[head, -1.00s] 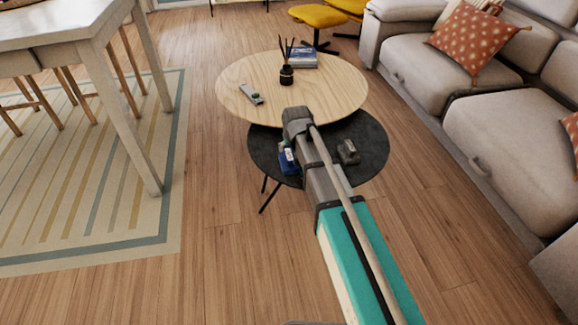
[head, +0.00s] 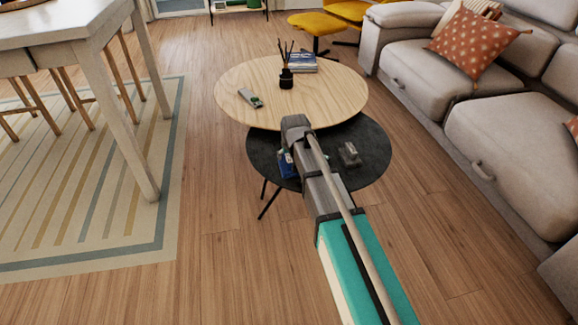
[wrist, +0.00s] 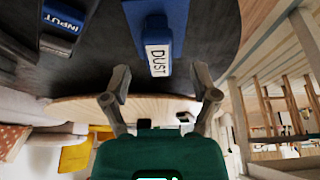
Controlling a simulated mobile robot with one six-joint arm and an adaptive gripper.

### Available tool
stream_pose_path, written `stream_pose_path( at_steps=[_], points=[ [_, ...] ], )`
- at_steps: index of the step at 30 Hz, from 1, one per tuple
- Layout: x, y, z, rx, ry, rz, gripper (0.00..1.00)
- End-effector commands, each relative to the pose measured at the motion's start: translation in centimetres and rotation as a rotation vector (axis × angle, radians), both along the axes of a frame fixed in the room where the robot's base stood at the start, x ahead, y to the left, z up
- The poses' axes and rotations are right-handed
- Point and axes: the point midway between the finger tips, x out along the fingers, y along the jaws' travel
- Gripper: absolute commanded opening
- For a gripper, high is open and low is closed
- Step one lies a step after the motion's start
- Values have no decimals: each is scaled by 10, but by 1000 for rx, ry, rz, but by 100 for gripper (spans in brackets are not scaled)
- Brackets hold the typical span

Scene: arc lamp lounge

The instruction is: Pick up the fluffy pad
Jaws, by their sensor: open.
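A blue block-shaped thing with a white "DUST" label lies on the low dark round table (head: 265,150); it shows in the head view (head: 287,168), partly hidden by my arm, and in the wrist view (wrist: 158,35). No other thing in view looks clearly like a fluffy pad, and I cannot tell whether this is it. My gripper (wrist: 161,82) is open and empty, its fingers apart on either side of the label's end in the wrist view. I cannot tell the remaining gap. In the head view my arm hides the gripper.
A small grey thing (head: 349,155) lies on the dark table, right of my arm. The higher wooden round table (head: 330,95) overlaps behind, bearing a remote (head: 250,98), a reed diffuser (head: 286,78) and books (head: 303,66).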

Motion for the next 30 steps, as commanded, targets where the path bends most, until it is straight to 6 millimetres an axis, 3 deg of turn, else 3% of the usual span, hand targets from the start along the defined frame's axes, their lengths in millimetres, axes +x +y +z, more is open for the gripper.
stream_pose_path(
  at_steps=[8,21,30],
  points=[
    [4,1,-8,0,0,0,77],
    [21,5,-40,0,0,1,77],
    [24,6,-47,0,0,1,77]
  ],
)
